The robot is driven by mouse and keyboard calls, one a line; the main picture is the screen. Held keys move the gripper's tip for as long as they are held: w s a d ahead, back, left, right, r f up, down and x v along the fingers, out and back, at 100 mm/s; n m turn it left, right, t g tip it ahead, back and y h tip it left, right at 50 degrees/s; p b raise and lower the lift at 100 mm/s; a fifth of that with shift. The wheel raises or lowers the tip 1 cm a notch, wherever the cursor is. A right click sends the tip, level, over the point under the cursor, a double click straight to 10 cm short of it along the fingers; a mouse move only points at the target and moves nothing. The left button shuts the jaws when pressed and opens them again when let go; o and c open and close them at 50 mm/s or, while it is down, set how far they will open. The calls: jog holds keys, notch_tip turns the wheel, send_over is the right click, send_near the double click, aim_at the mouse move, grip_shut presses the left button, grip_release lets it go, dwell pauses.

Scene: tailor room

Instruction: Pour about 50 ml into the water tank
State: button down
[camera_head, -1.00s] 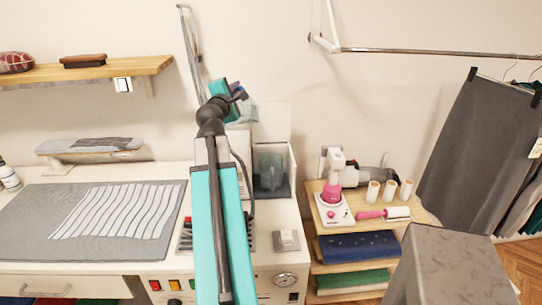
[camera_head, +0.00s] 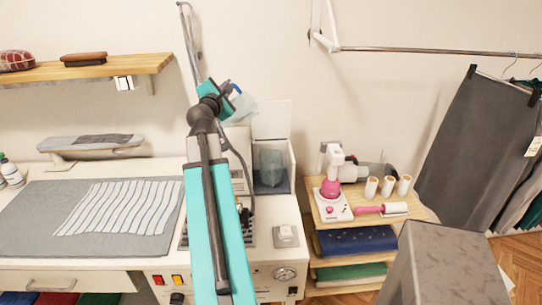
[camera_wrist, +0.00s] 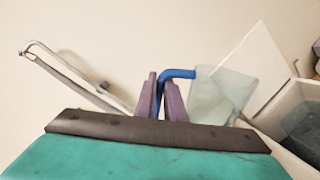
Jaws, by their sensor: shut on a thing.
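My gripper (camera_wrist: 163,98) is shut on the blue handle of a clear measuring jug (camera_wrist: 222,92). In the head view the jug (camera_head: 244,112) is partly hidden behind my wrist, in the air up and left of the water tank. It looks tilted in the wrist view; I cannot tell how much water is in it. The water tank (camera_head: 270,166) is a translucent grey box in a white housing with its lid raised. It also shows at the right edge of the wrist view (camera_wrist: 303,122). The jug and tank are apart, and no stream shows.
The raised white lid (camera_head: 271,118) stands behind the tank. A metal pole (camera_head: 188,50) rises behind my arm. A steam station (camera_head: 275,258) with gauge and buttons is below. An ironing mat (camera_head: 40,215) lies left; a shelf (camera_head: 325,207) with spools and a pink-and-white device stands right.

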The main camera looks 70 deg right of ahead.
jog(key=shift+w+f+n, duration=0.35)
jog(key=shift+f+n, duration=0.1)
jog(key=shift+n, duration=0.05)
dwell(1.4)
jog(key=shift+w+a+f+n, duration=0.1)
jog(key=shift+w+f+n, duration=0.2)
jog(key=shift+f, duration=0.1)
jog(key=shift+w+r+n+p, duration=0.65)
jog(key=shift+n+p, duration=0.25)
jog(key=shift+p, duration=0.35)
jog(key=shift+w+a, duration=0.1)
jog(key=shift+w, duration=0.15)
jog(key=w+f+n+p, duration=0.3)
jog(key=w+n+p, duration=0.1)
jog(key=w+n, duration=0.2)
jog(key=shift+a+f+n, duration=0.3)
jog(key=shift+a+n, duration=0.05)
jog(key=shift+n, duration=0.45)
